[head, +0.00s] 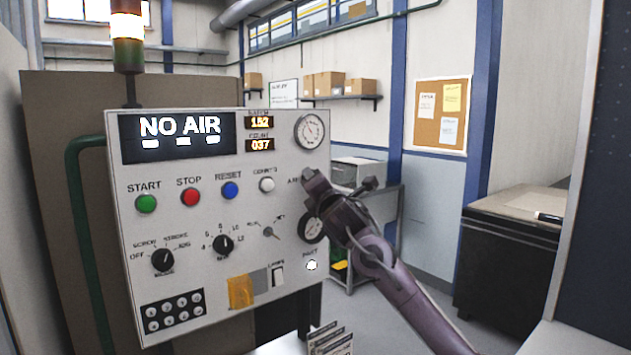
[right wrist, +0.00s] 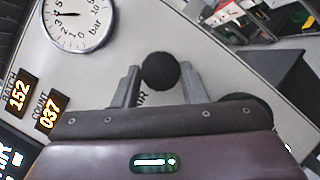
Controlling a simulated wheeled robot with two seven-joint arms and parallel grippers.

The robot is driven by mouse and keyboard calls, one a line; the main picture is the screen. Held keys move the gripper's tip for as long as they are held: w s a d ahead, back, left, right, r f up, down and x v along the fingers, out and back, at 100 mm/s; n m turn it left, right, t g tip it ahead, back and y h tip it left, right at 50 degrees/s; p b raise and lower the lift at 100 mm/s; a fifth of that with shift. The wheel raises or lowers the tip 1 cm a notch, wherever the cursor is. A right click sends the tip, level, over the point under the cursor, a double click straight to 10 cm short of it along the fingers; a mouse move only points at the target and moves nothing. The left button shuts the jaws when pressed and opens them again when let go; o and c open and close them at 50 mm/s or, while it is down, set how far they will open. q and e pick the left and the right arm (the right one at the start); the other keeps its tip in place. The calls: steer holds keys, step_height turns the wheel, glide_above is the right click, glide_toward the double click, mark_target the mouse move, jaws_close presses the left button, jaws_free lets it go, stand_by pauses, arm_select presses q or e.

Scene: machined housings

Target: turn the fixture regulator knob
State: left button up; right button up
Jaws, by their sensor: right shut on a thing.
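The regulator knob (right wrist: 160,71) is a round black knob at the right side of the panel, beside the AIR label. In the right wrist view it sits between the two fingers of my right gripper, which is shut on it. In the head view my right gripper (head: 318,187) reaches the panel's right edge and hides the knob. The grey-white control panel (head: 200,265) has a lit NO AIR screen (head: 178,137). A round white gauge (head: 309,131) is above the gripper; it also shows in the right wrist view (right wrist: 77,20). My left gripper is not in view.
START, STOP and RESET buttons (head: 190,198) and several selectors lie to the left. A yellow cover (head: 240,292) is low on the panel. A dark bench (head: 515,255) stands at the right, with open floor before it.

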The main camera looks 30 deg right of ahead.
steer(key=shift+r+m+g+p, duration=0.15)
steer(key=shift+m+g+p, duration=0.5)
steer(key=shift+m+p, duration=0.85)
steer(key=shift+r+m+g+p, duration=0.15)
steer(key=shift+m+g+p, duration=0.7)
steer(key=shift+m, duration=1.15)
steer(key=shift+f, duration=0.1)
steer(key=o, duration=1)
steer(key=shift+c, duration=0.2)
steer(key=shift+s, duration=0.15)
steer(key=b+v, duration=0.2)
steer(key=v, duration=0.5)
steer(key=shift+s+b, duration=0.3)
steer(key=shift+b, duration=0.05)
